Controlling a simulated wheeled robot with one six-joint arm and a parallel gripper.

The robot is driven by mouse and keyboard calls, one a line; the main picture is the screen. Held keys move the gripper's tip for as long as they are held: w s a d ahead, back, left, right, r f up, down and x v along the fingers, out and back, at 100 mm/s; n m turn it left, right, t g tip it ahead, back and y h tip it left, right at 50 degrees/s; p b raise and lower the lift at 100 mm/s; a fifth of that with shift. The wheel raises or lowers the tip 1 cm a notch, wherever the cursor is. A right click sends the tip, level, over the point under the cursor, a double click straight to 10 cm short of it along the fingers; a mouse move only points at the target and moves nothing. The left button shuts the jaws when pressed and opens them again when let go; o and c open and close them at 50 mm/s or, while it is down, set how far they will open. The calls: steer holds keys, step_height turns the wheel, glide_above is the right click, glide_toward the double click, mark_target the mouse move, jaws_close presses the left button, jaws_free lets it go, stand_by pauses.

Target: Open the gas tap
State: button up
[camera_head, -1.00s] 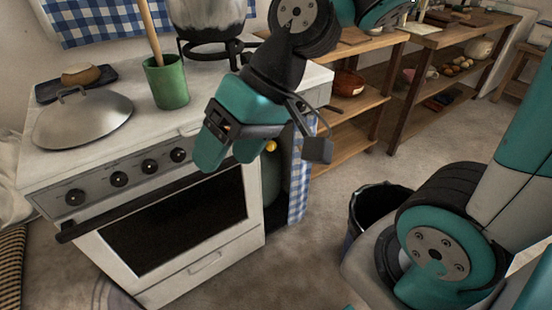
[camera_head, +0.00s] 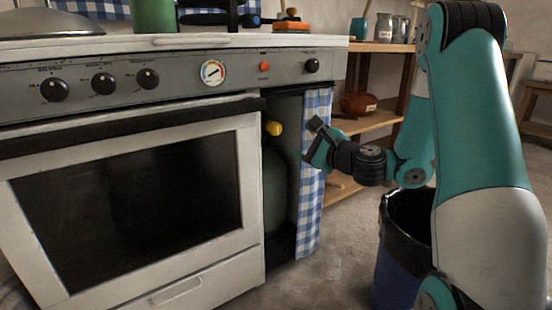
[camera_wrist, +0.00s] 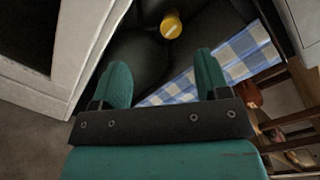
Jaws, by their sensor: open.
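The gas tap shows as a yellow knob (camera_head: 273,128) on top of a dark green gas cylinder (camera_head: 274,185), inside the open recess right of the oven. In the wrist view the yellow knob (camera_wrist: 171,25) is ahead of the fingers, near the top of the picture, and the cylinder (camera_wrist: 140,58) lies below it to the left. My gripper (camera_head: 310,142) is to the right of the knob, by the blue checked curtain. In the wrist view my gripper (camera_wrist: 158,85) has its two teal fingers apart with nothing between them. It does not touch the knob.
The checked curtain (camera_head: 313,190) hangs at the recess's right side, close to my gripper. The white oven (camera_head: 130,190) bounds the left. A dark bin (camera_head: 395,250) stands on the floor at right. Wooden shelves (camera_head: 370,125) stand behind. Floor between oven and bin is free.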

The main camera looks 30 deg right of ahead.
step_height(320, 180, down, 2)
steer(key=d+m+h, duration=0.2)
steer(key=d, duration=0.1)
steer(key=p, duration=1.4)
glide_toward(278, 131)
steer(key=w, duration=0.3)
steer(key=w+p, duration=0.1)
steer(key=p, duration=0.2)
steer(key=w+p, duration=0.1)
steer(key=p, duration=0.3)
steer(key=shift+r, duration=0.3)
steer(key=w, duration=0.4)
steer(key=shift+w+a+f, duration=0.15)
steer(key=shift+w+f, duration=0.15)
steer(key=shift+f, duration=0.1)
steer(key=shift+w, duration=0.65)
steer(key=shift+c, duration=0.5)
steer(key=c, duration=0.8)
steer(key=shift+b, duration=0.3)
steer(key=shift+c, duration=0.2)
